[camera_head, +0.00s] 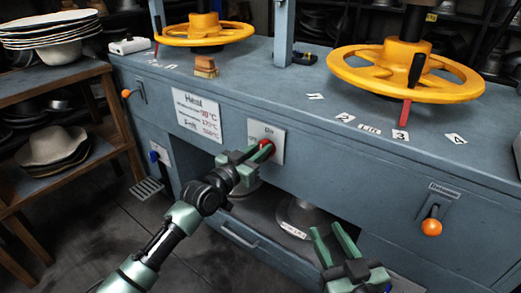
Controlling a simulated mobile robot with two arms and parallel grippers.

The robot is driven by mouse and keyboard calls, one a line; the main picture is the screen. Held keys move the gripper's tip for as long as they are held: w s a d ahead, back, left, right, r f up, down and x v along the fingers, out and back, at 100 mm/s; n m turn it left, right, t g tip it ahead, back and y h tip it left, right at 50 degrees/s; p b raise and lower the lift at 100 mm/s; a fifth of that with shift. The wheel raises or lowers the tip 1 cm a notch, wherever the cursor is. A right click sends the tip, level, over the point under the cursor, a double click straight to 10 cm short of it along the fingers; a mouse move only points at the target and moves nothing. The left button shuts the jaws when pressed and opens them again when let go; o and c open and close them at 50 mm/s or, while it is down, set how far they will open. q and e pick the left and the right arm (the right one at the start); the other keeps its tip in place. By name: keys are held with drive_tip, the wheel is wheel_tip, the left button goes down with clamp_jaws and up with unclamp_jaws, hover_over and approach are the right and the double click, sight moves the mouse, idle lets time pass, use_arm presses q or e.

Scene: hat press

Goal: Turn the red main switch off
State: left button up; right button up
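The red main switch (267,145) sits on a white plate (278,135) on the front of the blue-grey press. Small lettering shows at the top and left of the plate. My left gripper (257,154) reaches up to the switch from the lower left, with its green fingers at the red knob. The fingers and the gripper body hide part of the knob, so I cannot tell whether they are closed on it. My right gripper (332,230) is open and empty, low in front of the press, away from the switch.
Two yellow handwheels (345,72) (185,36) stand on the press top. Orange-tipped levers (432,227) (127,93) are at both ends of the front. A white label sign (198,114) is left of the switch. A wooden shelf (50,80) with hats stands at left.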

use_arm(q)
clamp_jaws()
drive_tip(key=shift+w+a+f+n+p, duration=0.15)
drive_tip(key=shift+a+f+n+p, duration=0.15)
drive_tip(key=shift+n, duration=2.75)
drive_tip(key=shift+w+a+f+n+p, duration=0.15)
drive_tip(key=shift+n+p, duration=0.3)
drive_tip(key=shift+n, duration=2.55)
drive_tip(key=shift+w+a+f+n+p, duration=0.15)
drive_tip(key=shift+f+n+p, duration=0.2)
drive_tip(key=shift+n, duration=2.7)
use_arm(e)
drive_tip(key=s+d+f+g+h, duration=0.1)
drive_tip(key=s+f+g, duration=0.3)
drive_tip(key=f, duration=0.5)
drive_tip(key=shift+s+d+f+g+h, duration=0.2)
drive_tip(key=shift+s+d+g+h, duration=0.1)
drive_tip(key=shift+d+g, duration=0.55)
use_arm(q)
drive_tip(key=o, duration=0.7)
unclamp_jaws()
